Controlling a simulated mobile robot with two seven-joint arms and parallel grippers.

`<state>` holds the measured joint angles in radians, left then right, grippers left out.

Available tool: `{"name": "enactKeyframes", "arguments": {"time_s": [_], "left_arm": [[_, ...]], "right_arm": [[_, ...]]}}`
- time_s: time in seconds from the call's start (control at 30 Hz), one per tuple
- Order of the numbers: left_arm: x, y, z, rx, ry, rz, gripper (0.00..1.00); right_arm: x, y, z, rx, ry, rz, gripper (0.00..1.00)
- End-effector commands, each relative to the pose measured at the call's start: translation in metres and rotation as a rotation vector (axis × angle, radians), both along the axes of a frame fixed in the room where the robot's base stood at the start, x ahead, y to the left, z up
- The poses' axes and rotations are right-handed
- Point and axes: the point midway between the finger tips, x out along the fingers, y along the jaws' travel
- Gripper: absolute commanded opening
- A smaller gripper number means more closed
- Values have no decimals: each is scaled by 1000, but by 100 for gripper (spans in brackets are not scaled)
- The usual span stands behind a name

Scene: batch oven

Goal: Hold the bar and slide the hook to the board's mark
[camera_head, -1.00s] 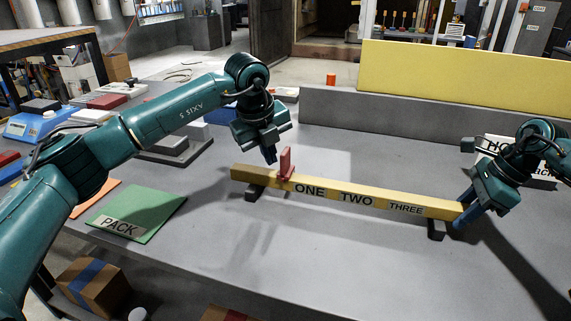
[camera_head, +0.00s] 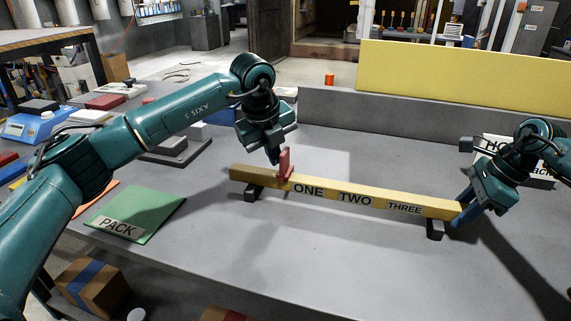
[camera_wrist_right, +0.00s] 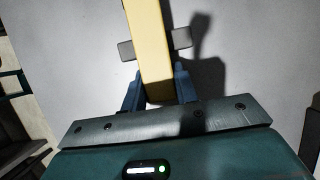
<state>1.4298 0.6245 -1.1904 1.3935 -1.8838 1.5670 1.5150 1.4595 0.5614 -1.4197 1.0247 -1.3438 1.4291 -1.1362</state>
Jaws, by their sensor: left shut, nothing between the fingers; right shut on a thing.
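The yellow bar (camera_head: 334,194) lies on two dark supports and carries the words ONE, TWO and THREE from left to right. The red hook (camera_head: 285,165) sits on the bar near its left end, left of ONE. My left gripper (camera_head: 274,160) is shut and empty, its fingertips close beside the hook's upper left side; I cannot tell whether they touch. My right gripper (camera_head: 462,208) is shut on the bar's right end. In the right wrist view its fingers (camera_wrist_right: 157,92) stand on both sides of the bar (camera_wrist_right: 150,45). The board is mostly hidden behind my right arm.
A green PACK mat (camera_head: 150,205) lies at the table's left. A grey ledge (camera_head: 400,120) with a yellow panel (camera_head: 460,80) stands behind the bar. A white sign (camera_head: 492,146) is partly hidden by my right arm. The table in front of the bar is clear.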

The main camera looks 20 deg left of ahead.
Motion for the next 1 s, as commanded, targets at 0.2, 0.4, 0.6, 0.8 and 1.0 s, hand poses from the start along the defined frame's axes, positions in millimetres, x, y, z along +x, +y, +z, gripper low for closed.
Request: {"name": "enactKeyframes", "arguments": {"time_s": [0.2, 0.4, 0.6, 0.8, 1.0], "left_arm": [[-1, -13, 0, -2, 1, -7, 0], [-1, -23, 0, -3, 1, -8, 0], [-1, -32, -1, -3, 1, -8, 0], [-1, -41, -1, -3, 1, -8, 0], [-1, -50, 0, -2, 1, -9, 0]], "right_arm": [[-1, 0, -3, -3, 4, 1, 0], [-1, 0, -3, -3, 4, 1, 0], [-1, 0, -3, -3, 4, 1, 0], [-1, 1, -3, -3, 4, 2, 0], [-1, 1, -3, -3, 4, 2, 0]]}}
